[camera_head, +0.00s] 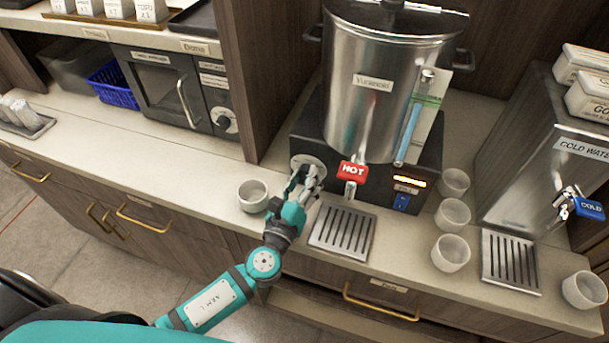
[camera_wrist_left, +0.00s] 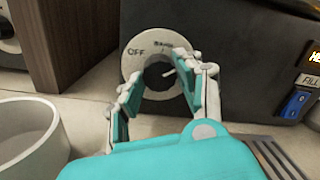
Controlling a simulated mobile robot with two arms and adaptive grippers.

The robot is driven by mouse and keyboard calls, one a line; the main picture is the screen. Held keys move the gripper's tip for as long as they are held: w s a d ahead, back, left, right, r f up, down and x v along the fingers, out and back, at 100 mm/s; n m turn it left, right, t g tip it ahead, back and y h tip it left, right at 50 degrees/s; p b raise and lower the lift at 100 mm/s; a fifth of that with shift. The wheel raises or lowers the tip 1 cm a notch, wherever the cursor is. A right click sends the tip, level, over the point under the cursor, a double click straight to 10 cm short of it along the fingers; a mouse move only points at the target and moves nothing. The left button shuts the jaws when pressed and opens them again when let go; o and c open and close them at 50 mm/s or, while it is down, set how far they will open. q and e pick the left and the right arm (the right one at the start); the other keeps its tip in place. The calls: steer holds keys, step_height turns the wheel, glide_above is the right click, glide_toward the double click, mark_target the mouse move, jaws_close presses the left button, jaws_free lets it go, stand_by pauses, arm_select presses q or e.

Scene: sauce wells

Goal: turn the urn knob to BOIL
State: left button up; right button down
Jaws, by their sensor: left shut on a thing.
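The metal urn (camera_head: 350,70) stands on a black base (camera_head: 428,152) at the back of the counter. Its round pale dial plate (camera_wrist_left: 130,66) is on the base front, left of the red HOT tap (camera_head: 352,172). My left gripper (camera_head: 306,176) is at the dial. In the left wrist view its two fingers (camera_wrist_left: 160,88) are shut on the dark urn knob (camera_wrist_left: 158,74), one on each side. OFF shows on the left of the plate, and a small label at the top is hard to read. The right side is hidden by a finger. My right gripper is not in view.
A white cup (camera_head: 252,195) stands just left of my left gripper, and a slotted drip tray (camera_head: 343,232) lies to its right. Several cups (camera_head: 451,252) stand right of the base, before the cold water dispenser (camera_head: 525,150). A microwave (camera_head: 165,92) is at left.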

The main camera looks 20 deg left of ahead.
arm_select(q)
steer(key=shift+f+m, duration=0.1)
steer(key=shift+m, duration=0.5)
steer(key=shift+f, duration=0.1)
steer(key=o, duration=1.1)
steer(key=shift+o, duration=0.2)
steer(key=shift+s, duration=0.1)
steer(key=s, duration=0.8)
steer(key=s+a, duration=0.1)
steer(key=s, duration=0.3)
steer(key=shift+f, duration=0.25)
